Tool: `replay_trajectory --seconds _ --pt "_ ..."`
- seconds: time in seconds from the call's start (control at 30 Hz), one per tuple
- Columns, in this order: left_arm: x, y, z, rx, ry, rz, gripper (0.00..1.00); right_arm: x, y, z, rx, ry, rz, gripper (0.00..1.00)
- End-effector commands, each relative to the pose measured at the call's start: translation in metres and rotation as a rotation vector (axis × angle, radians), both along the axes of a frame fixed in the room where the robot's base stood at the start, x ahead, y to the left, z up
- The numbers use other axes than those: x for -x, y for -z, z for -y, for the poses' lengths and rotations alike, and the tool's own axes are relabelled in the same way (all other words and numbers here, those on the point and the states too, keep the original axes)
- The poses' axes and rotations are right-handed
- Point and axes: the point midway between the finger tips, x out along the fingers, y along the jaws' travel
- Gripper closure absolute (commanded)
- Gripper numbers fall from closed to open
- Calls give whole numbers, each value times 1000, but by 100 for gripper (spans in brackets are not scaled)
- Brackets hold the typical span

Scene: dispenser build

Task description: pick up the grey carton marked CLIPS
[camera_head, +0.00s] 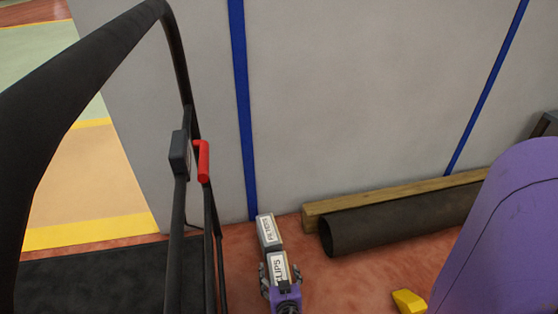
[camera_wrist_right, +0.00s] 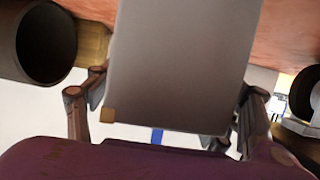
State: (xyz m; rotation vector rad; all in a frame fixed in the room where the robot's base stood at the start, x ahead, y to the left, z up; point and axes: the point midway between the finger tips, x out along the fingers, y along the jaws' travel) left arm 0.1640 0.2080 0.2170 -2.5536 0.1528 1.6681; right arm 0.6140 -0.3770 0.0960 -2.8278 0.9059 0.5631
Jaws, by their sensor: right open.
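The grey carton marked CLIPS (camera_head: 277,267) stands on the red floor near the wall, its white label facing up. My right gripper (camera_head: 281,277) is at its near end, with a finger on either side. In the right wrist view the carton (camera_wrist_right: 185,60) fills the middle as a plain grey face. The fingers of my right gripper (camera_wrist_right: 168,112) are spread around it; I cannot tell whether they touch it. The gripper hides the carton's near end in the head view. My left gripper is in neither view.
A second labelled carton (camera_head: 267,229) stands just behind, close to the wall (camera_head: 340,90). A dark pipe (camera_head: 400,226) and wooden beam (camera_head: 390,200) lie to the right. A yellow object (camera_head: 409,300) lies at front right. A black tubular frame (camera_head: 181,225) with a red grip rises at left.

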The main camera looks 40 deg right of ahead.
Motion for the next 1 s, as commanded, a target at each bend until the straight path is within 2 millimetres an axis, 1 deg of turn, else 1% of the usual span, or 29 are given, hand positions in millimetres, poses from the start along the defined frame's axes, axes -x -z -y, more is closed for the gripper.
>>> replay_trajectory --seconds 0.1,0.63,0.9,1.0 --pt "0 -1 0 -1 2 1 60 0 0 0 0 0 0 25" --pt "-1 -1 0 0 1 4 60 1 0 0 1 0 -1 94" --pt "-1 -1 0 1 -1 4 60 0 -2 0 1 0 2 95" --pt "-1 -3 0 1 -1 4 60 0 -7 0 2 0 2 95"
